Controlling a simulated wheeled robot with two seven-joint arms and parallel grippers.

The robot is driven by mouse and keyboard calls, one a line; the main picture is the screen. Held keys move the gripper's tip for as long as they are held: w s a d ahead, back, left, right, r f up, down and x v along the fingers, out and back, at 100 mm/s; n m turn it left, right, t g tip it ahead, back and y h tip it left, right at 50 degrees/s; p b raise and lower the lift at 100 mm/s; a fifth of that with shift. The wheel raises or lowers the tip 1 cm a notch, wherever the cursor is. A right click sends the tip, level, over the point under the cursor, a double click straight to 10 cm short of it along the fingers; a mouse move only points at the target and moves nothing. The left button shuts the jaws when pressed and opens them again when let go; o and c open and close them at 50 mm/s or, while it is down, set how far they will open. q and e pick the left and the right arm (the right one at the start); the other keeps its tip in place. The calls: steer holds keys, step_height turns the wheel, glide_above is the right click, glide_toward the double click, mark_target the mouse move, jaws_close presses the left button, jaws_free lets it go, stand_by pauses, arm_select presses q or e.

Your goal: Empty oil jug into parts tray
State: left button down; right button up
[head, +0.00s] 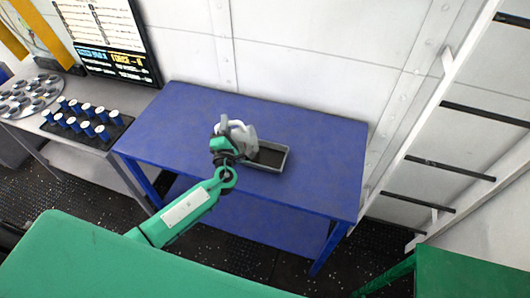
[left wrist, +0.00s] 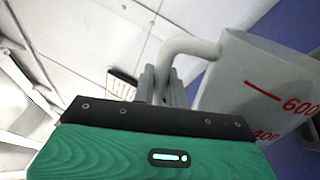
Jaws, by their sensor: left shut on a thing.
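The oil jug (head: 249,139) is a pale grey measuring jug over the blue table. It looks tipped to the right, beside and partly over the left end of the parts tray. In the left wrist view the jug (left wrist: 245,85) shows red marks and a curved handle. My left gripper (head: 229,136) is shut on that handle; its fingers (left wrist: 161,86) show in the left wrist view. The parts tray (head: 287,160) is a small grey rectangular tray with a dark inside, lying on the table. Oil in jug or tray cannot be made out. My right gripper is not in view.
The blue table (head: 325,150) is otherwise clear. A bench at left holds a dark rack (head: 113,132) of blue cylinders and a round grey holder (head: 25,97); a screen (head: 105,35) stands behind.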

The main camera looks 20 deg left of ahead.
mark_target(235, 123)
arm_select(q)
steer(key=shift+w+d+r+m+p, duration=0.15)
steer(key=shift+d+r+m+p, duration=0.2)
steer(key=shift+d+p, duration=0.25)
steer(key=shift+w+d+r+m+p, duration=0.2)
steer(key=shift+d+m+p, duration=0.15)
steer(key=shift+d+p, duration=0.15)
stand_by(0.3)
steer(key=shift+w+d+r+m+h+p, duration=0.1)
steer(key=shift+d+r+m+h+p, duration=0.15)
steer(key=shift+d+m+p, duration=0.2)
stand_by(0.3)
